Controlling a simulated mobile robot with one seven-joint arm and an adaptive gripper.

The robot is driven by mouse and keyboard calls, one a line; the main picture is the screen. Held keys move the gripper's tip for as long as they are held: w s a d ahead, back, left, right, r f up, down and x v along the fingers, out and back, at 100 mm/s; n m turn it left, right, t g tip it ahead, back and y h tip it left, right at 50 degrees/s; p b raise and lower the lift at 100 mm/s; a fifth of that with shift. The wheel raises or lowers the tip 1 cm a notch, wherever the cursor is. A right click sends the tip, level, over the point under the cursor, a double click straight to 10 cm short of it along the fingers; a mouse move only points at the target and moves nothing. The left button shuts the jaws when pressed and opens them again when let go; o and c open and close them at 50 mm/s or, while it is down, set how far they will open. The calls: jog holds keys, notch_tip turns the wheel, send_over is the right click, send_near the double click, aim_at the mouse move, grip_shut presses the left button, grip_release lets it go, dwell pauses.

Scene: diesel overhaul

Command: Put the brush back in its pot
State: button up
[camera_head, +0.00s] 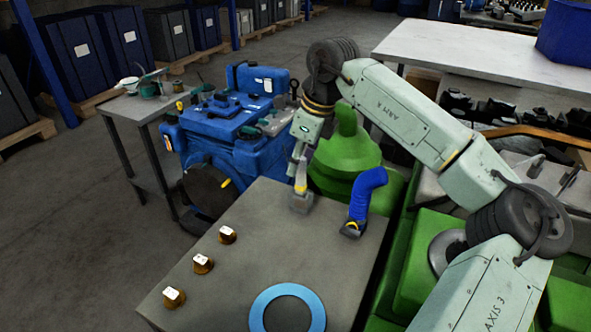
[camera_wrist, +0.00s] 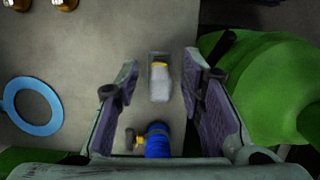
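My gripper (camera_head: 300,150) is above the far end of the grey bench. In the wrist view, my gripper (camera_wrist: 160,75) is open, with a gap on each side of a pale upright thing (camera_wrist: 160,82) with a yellow band and grey foot. This looks like the brush, and it also shows below my gripper in the head view (camera_head: 301,190), standing on the bench. I cannot tell whether the fingers reach down to it. A small green pot (camera_head: 148,89) stands on the side table at the left; whether it is the brush's pot is unclear.
The bench (camera_head: 235,285) carries a blue ring (camera_head: 259,303), several brass-coloured fittings (camera_head: 203,264) and a bent blue hose (camera_head: 366,193) close to my gripper. A blue engine (camera_head: 250,150) stands between bench and side table (camera_head: 120,106). Green machinery (camera_head: 345,155) rises behind.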

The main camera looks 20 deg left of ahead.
jog(key=v, duration=0.8)
jog(key=shift+r+b, duration=0.3)
